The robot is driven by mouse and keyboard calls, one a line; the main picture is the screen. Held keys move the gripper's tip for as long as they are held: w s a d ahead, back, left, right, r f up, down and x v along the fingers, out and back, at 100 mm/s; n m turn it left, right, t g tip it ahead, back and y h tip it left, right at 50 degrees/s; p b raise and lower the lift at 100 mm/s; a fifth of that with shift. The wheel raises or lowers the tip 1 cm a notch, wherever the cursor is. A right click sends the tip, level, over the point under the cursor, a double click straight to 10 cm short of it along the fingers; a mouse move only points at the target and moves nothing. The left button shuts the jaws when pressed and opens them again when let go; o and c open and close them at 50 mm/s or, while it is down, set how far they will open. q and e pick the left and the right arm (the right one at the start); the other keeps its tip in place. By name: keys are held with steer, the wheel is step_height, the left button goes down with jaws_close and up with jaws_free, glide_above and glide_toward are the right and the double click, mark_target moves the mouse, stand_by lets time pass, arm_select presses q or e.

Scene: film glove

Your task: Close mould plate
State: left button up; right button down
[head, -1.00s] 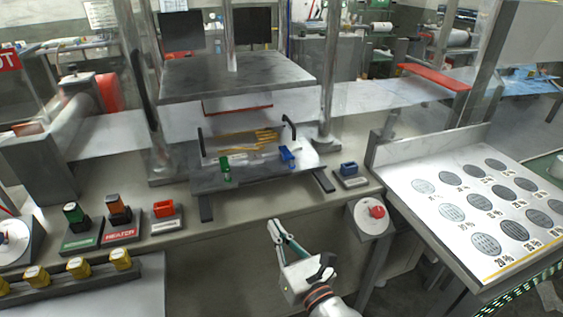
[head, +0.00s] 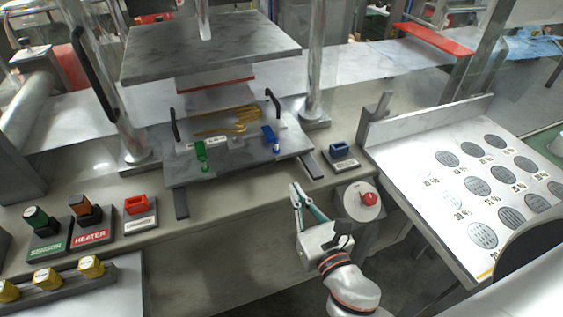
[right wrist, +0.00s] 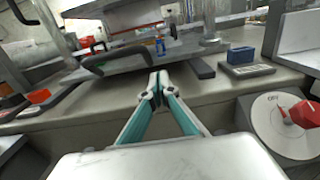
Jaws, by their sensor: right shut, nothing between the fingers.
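The mould plate (head: 236,160) is a grey slab on rails under the press, with a black handle at its left and another at its right. A yellow glove-shaped form (head: 230,122) shows at its back. A green clamp (head: 202,155) and a blue clamp (head: 270,138) stand on it. It also shows in the right wrist view (right wrist: 120,62). My right gripper (head: 296,187) is shut and empty, in front of the bench and below the plate's right front corner, apart from it. In the right wrist view its fingertips (right wrist: 157,84) meet. My left gripper is not in view.
The press's upper plate (head: 210,50) hangs above the mould plate between steel columns. A blue block on a base (head: 342,152) and a red knob dial (head: 368,199) are to the right. Sensor, heater and red blocks (head: 137,204) sit left. A sloped sample board (head: 450,165) stands right.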

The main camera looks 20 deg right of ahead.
steer(key=p, duration=0.1)
glide_toward(276, 153)
steer(key=w, duration=0.4)
steer(key=shift+w+a+f, duration=0.1)
steer(key=shift+a, duration=0.05)
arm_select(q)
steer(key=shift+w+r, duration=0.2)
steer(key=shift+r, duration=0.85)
arm_select(e)
steer(key=shift+w+f, duration=0.1)
steer(key=shift+w, duration=0.45)
steer(key=w+p, duration=0.1)
steer(key=w, duration=0.4)
steer(key=shift+a, duration=0.15)
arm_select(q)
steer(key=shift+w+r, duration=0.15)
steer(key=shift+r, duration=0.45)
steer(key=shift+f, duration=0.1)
arm_select(e)
steer(key=shift+s, duration=0.1)
